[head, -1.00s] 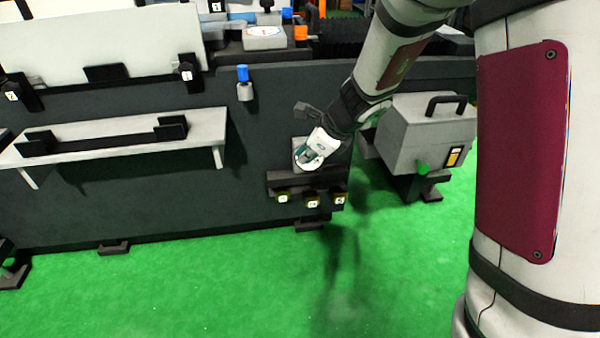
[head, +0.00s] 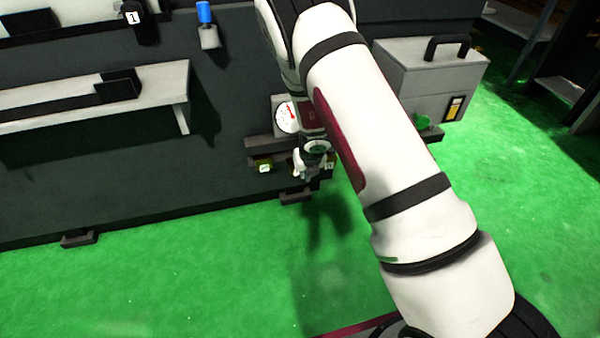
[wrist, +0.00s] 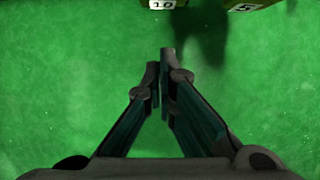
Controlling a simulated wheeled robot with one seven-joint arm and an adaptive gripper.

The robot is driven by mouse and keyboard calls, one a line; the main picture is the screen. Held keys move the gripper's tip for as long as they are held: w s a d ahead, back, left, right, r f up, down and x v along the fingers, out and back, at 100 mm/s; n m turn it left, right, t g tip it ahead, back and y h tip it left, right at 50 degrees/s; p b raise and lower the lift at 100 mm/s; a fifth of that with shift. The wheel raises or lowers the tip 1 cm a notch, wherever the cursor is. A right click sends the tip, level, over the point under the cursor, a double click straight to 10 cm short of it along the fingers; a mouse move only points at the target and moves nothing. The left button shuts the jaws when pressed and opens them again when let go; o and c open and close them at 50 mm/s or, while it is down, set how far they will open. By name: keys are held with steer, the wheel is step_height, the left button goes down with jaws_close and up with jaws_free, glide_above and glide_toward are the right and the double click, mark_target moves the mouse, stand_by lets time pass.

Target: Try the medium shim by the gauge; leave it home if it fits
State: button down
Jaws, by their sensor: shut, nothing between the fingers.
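The gauge (head: 286,118), a white dial with a red needle, is on the dark machine front above a short ledge (head: 262,146). The left block (head: 264,167) is clear and the right block (head: 329,163) shows partly. The middle block is mostly hidden behind my gripper (head: 310,172). In the wrist view, the block tagged 10 (wrist: 161,4) and the block tagged 5 (wrist: 244,7) show at the top edge. My gripper (wrist: 160,70) is shut and empty, with its fingertips apart from the blocks.
A grey box with a black handle (head: 430,80) stands right of the gauge. A grey shelf (head: 160,85) juts out at the left, and a blue-topped holder (head: 207,25) is above. Green floor (head: 180,270) lies open in front. My arm covers the centre right.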

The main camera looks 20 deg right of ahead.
steer(key=w+f+p, duration=0.1)
steer(key=w+f, duration=0.3)
steer(key=w, duration=0.1)
steer(key=shift+w+f, duration=0.25)
steer(key=shift+w, duration=0.1)
stand_by(0.3)
